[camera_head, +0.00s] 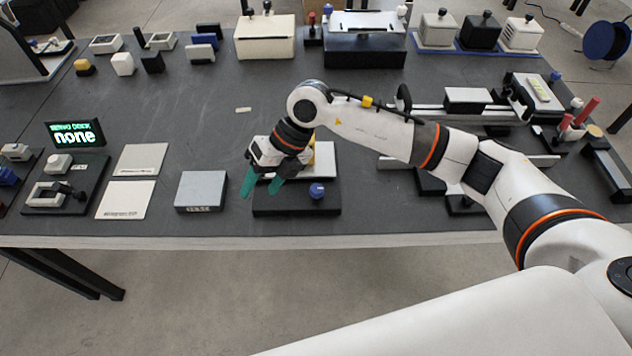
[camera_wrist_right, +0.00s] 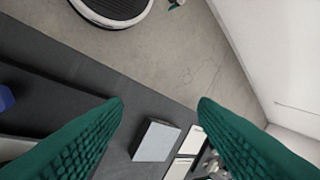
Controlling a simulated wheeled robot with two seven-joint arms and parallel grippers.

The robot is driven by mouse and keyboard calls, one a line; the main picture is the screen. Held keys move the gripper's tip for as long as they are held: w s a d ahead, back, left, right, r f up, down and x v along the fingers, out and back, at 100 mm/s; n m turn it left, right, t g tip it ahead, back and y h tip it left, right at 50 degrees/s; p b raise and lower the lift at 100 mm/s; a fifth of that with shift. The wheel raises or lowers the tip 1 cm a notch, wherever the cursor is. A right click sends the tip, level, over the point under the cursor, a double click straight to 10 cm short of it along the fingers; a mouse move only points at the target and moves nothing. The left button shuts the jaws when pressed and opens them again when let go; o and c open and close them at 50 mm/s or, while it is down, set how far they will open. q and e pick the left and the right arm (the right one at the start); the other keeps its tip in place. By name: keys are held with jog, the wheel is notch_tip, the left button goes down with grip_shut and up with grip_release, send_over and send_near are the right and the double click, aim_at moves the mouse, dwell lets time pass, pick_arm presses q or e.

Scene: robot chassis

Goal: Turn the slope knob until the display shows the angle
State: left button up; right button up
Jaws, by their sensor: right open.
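A blue knob (camera_head: 317,190) stands on the front of a black base (camera_head: 297,206) with a pale plate behind it; I cannot tell for sure that it is the slope knob. Something blue, perhaps this knob (camera_wrist_right: 5,98), shows at the left edge of the right wrist view. A small display (camera_head: 75,136) at the left reads "none" in green; I see no angle on it. My right gripper (camera_head: 260,190) is open and empty, left of the blue knob and apart from it. Its green fingers also show in the right wrist view (camera_wrist_right: 160,101). My left gripper is out of view.
A grey block (camera_head: 201,190) lies just left of my right gripper, with two pale plates (camera_head: 127,199) beyond it. My right arm crosses over the table's right half, where rails (camera_head: 440,108) and red-handled parts (camera_head: 586,111) stand. Boxes line the back edge. The middle left is mostly clear.

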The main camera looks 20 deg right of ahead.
aim_at(316, 187)
jog(key=w+d+m+t+h, duration=0.1)
jog(key=w+d+h, duration=0.15)
jog(key=d, duration=0.35)
jog(key=w+d+h, duration=0.2)
jog(key=d+h, duration=0.2)
jog(key=d, duration=0.2)
notch_tip(316, 187, down, 12)
jog(key=shift+d+r+p, duration=0.1)
jog(key=shift+r+p, duration=0.15)
jog(key=shift+p, duration=0.8)
